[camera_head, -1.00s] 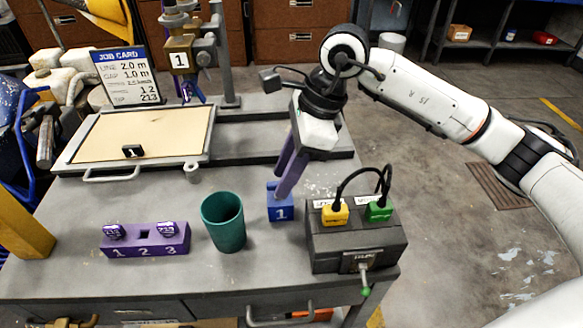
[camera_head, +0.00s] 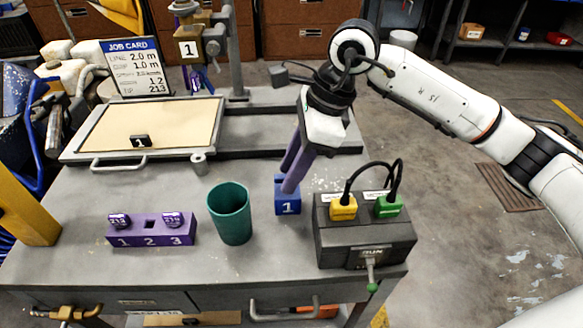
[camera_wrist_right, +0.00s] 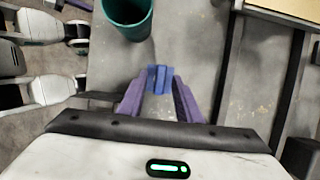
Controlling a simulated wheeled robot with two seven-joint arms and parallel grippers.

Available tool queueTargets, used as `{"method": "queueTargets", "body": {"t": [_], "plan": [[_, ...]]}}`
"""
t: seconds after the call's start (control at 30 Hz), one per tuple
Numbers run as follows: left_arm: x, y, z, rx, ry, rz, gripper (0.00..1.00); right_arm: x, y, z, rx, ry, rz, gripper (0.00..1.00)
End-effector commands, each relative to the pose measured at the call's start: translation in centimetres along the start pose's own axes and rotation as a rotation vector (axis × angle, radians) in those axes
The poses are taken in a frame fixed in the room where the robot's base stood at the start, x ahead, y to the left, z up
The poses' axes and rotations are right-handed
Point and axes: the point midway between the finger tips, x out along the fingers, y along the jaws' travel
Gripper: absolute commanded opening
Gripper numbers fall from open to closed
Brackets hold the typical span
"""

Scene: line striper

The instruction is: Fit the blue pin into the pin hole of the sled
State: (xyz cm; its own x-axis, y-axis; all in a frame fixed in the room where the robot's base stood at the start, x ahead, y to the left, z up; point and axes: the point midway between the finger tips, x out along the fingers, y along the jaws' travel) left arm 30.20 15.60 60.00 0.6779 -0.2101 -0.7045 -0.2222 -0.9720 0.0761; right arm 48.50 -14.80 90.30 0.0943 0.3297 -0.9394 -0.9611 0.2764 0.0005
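A small blue block marked 1 (camera_head: 288,207) stands on the grey bench between the teal cup and the black box. I cannot make out a separate blue pin from this block. My right gripper (camera_head: 286,182) points down at the block, its two purple fingers reaching the block's upper part. In the right wrist view, blue (camera_wrist_right: 159,79) fills the space between the fingertips; whether they press on it is unclear. The sled looks to be the framed tan plate (camera_head: 150,128) with a black 1 tag; its pin hole is not clear. My left gripper is out of view.
A teal cup (camera_head: 230,215) stands left of the blue block, and a purple rack (camera_head: 150,230) further left. A black box (camera_head: 365,245) with yellow and green plugs and looping cables is close on the right. A post with a brass head (camera_head: 190,48) rises behind the sled.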

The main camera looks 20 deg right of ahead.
Motion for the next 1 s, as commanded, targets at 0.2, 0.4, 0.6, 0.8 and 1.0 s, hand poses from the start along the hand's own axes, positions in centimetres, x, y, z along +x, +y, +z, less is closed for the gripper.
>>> {"method": "queueTargets", "body": {"t": [0.2, 0.4, 0.6, 0.8, 1.0], "plan": [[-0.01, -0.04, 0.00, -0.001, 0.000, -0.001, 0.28, -0.04, 0.00, 0.00, 0.000, 0.000, 0.000, 0.13], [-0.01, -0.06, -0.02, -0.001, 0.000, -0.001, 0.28, -0.06, -0.01, 0.01, 0.000, 0.000, -0.001, 0.00], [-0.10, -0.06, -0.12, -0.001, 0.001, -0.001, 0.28, -0.25, -0.02, 0.09, 0.000, 0.000, -0.001, 0.00], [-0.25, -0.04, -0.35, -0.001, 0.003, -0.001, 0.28, -0.65, -0.03, 0.23, 0.000, 0.000, -0.001, 0.00], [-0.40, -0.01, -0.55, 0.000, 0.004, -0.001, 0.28, -1.03, -0.04, 0.38, 0.000, -0.001, -0.002, 0.00]]}}
